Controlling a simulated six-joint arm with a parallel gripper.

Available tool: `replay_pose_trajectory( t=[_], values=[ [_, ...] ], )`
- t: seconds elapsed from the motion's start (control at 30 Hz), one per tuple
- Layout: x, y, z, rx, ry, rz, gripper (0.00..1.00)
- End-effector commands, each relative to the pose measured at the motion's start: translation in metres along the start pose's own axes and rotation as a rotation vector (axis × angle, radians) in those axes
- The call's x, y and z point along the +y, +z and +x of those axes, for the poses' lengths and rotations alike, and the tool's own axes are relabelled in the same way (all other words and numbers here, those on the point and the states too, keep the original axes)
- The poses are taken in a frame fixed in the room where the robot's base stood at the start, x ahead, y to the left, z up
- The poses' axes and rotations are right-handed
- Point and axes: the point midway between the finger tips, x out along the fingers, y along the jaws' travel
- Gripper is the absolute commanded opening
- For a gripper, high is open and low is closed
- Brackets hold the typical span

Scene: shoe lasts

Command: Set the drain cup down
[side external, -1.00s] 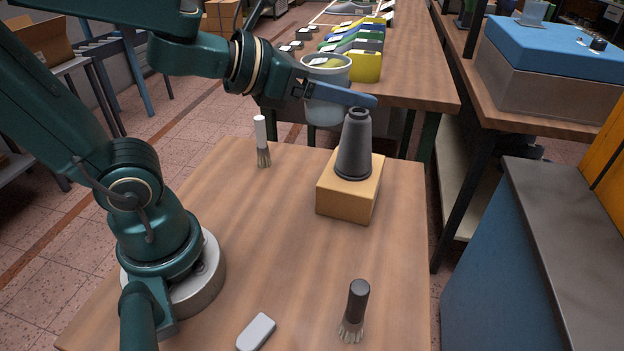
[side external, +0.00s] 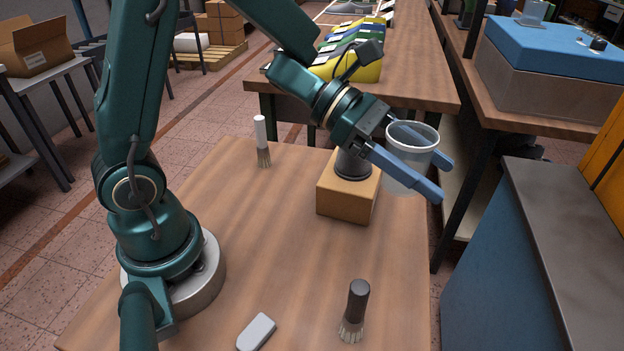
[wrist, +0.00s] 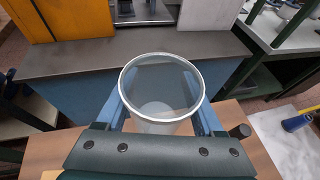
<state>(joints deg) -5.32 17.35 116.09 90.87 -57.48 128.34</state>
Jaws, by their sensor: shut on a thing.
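The drain cup (side external: 411,152) is a translucent grey cup with a pale rim. My gripper (side external: 424,182) is shut on it, with one blue finger on each side. The cup is upright or nearly so, held in the air near the table's right edge.
The tan block (side external: 345,200) carries a dark grey cone (side external: 352,163), partly hidden by my gripper. On the wooden table (side external: 230,250) stand a white-handled brush (side external: 261,140) and a dark-handled brush (side external: 355,308); a pale eraser-like block (side external: 257,332) lies in front. The table's middle is clear. A blue cabinet (side external: 500,260) stands at right.

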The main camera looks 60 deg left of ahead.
Motion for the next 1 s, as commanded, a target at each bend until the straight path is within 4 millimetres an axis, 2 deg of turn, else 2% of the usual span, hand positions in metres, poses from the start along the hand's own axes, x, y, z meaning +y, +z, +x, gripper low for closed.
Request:
replay_pose_trajectory(
  t=[0.1,0.3,0.67,1.0],
  values=[
    [-0.009,-0.022,0.018,0.003,-0.078,0.02,0.16],
    [-0.016,-0.052,0.033,0.002,-0.11,0.037,0.16],
    [-0.02,-0.075,0.042,0.001,-0.113,0.042,0.16],
    [-0.021,-0.109,0.056,0.002,-0.113,0.042,0.16]
  ],
)
